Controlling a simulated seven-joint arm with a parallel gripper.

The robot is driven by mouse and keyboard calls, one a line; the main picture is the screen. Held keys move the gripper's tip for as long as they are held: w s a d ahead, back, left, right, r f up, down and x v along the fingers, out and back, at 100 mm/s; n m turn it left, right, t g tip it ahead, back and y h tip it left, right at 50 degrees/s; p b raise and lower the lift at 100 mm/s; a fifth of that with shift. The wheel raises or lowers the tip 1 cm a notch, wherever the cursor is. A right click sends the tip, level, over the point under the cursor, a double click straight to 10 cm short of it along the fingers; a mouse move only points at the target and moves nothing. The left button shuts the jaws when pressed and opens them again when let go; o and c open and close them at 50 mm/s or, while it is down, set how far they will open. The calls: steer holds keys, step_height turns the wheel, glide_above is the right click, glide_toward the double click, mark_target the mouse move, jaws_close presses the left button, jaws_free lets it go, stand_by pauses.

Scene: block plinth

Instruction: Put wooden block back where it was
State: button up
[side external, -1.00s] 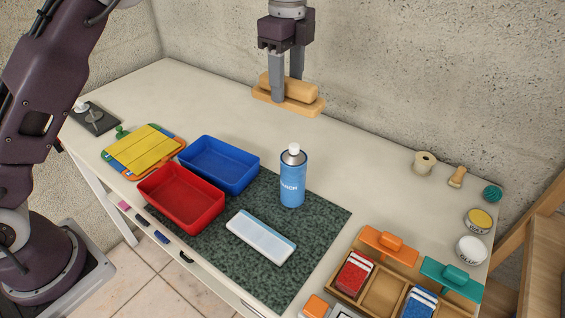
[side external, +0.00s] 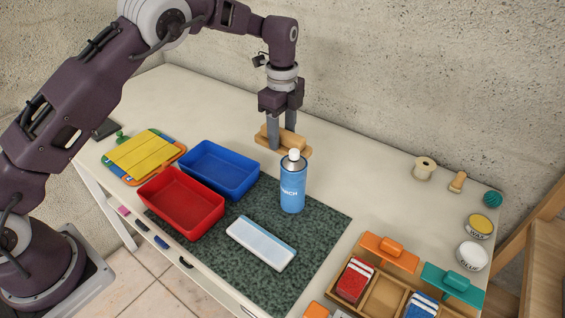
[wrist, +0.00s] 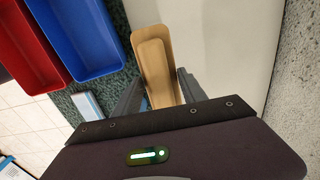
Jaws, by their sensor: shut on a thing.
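The wooden block (side external: 294,141) is tan, with a rounded upper piece on a flatter, longer base. It is behind the spray can, which hides part of its near side in the side view. My gripper (side external: 282,137) points down and is shut on the block's upper piece. In the wrist view the block (wrist: 155,62) stretches out between the two fingers (wrist: 158,92). I cannot tell whether its base touches the table or hangs just above it.
A blue spray can (side external: 292,187) stands close in front of the block. Blue (side external: 222,172) and red (side external: 181,203) bins lie left. An open-topped wooden tray (side external: 383,297) at front right has an empty middle compartment between red and blue pads.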

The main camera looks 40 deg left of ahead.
mark_target(282, 131)
step_height(282, 131, down, 7)
stand_by(0.3)
steer(key=o, duration=1.2)
steer(key=shift+f, duration=0.15)
step_height(282, 131, up, 13)
steer(key=shift+f, duration=0.2)
